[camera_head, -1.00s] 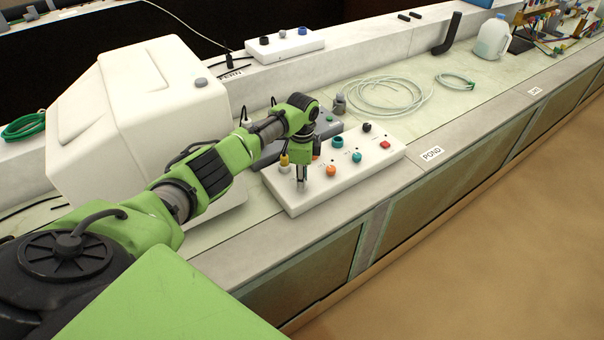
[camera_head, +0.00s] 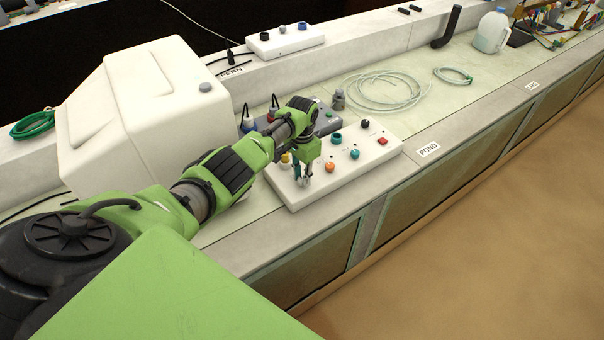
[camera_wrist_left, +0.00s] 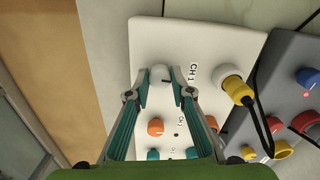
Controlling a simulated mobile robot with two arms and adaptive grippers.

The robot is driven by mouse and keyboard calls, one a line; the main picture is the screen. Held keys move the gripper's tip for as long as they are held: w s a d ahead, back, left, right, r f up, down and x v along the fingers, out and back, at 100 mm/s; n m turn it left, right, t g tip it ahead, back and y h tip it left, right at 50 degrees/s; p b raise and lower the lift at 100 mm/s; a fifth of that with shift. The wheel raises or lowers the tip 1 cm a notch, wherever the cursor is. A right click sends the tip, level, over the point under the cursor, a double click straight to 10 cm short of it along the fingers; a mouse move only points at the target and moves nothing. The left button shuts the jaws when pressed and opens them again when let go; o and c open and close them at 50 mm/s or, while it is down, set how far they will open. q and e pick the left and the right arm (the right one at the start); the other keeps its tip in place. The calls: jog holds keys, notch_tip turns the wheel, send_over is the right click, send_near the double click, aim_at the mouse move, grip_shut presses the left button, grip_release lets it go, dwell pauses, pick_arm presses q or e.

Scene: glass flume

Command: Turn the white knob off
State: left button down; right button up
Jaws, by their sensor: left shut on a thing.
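The white panel (camera_head: 345,180) lies on the bench with a row of coloured knobs. The white knob (camera_wrist_left: 160,75) sits beside the CH 1 label in the left wrist view, with a small dark mark on its right side. My left gripper (camera_head: 303,180) points down at the near-left end of the panel. In the left wrist view its fingertips (camera_wrist_left: 161,88) are closed around the white knob, one on each side. In the head view the fingers hide most of that knob. My right gripper is out of view.
An orange knob (camera_wrist_left: 155,127) and teal knobs (camera_wrist_left: 192,153) follow along the panel. A yellow plug (camera_wrist_left: 237,88) with a black cable stands close to the fingers. A grey box (camera_wrist_left: 290,90) lies behind. A red button (camera_head: 382,141) is at the far end.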

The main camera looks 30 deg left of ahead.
pick_arm(q)
jog(key=shift+n, duration=0.6)
jog(key=c, duration=1.8)
grip_release()
notch_tip(320, 180, up, 12)
jog(key=shift+r, duration=0.1)
